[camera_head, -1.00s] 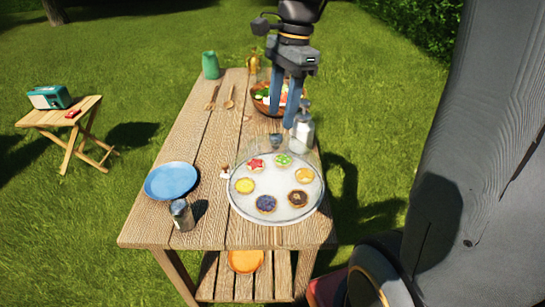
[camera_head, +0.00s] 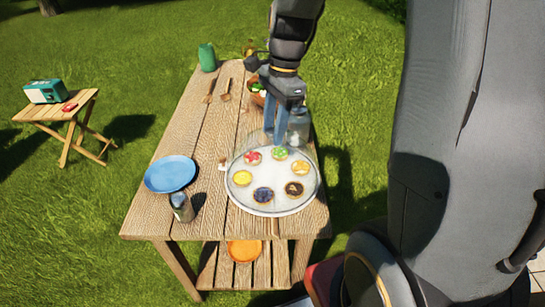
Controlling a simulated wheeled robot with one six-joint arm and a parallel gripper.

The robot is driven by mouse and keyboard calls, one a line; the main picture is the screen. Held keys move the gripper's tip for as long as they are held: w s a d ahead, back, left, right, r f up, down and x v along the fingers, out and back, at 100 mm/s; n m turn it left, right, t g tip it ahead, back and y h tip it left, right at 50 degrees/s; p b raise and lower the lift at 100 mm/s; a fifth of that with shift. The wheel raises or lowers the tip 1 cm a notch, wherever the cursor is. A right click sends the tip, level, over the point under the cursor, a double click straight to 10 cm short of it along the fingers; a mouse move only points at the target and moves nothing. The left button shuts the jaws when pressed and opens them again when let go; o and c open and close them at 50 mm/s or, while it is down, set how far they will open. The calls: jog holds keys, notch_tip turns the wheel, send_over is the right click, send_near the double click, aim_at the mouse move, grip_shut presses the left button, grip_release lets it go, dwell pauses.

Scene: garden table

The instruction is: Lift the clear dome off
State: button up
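The clear dome (camera_head: 270,172) stands over several small tarts on a round pale tray (camera_head: 271,209) at the near right of the table. The dome is hard to see. The tarts have red, green, yellow, orange and dark tops. My gripper (camera_head: 275,142) points down with its blue fingers at the dome's top. The fingers hide the knob there. The two fingers look close together, but I cannot tell whether they are shut on the knob.
A glass jar (camera_head: 299,125) stands close behind the dome on the right. A bowl of vegetables (camera_head: 257,97) is partly hidden by my arm. A blue plate (camera_head: 170,174) and a metal shaker (camera_head: 182,207) are to the left. Wooden utensils (camera_head: 226,90) and a green container (camera_head: 207,57) lie farther back.

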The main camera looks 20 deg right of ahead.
grip_shut()
jog(key=shift+r, duration=0.1)
notch_tip(320, 180, up, 10)
jog(key=b, duration=0.2)
dwell(0.4)
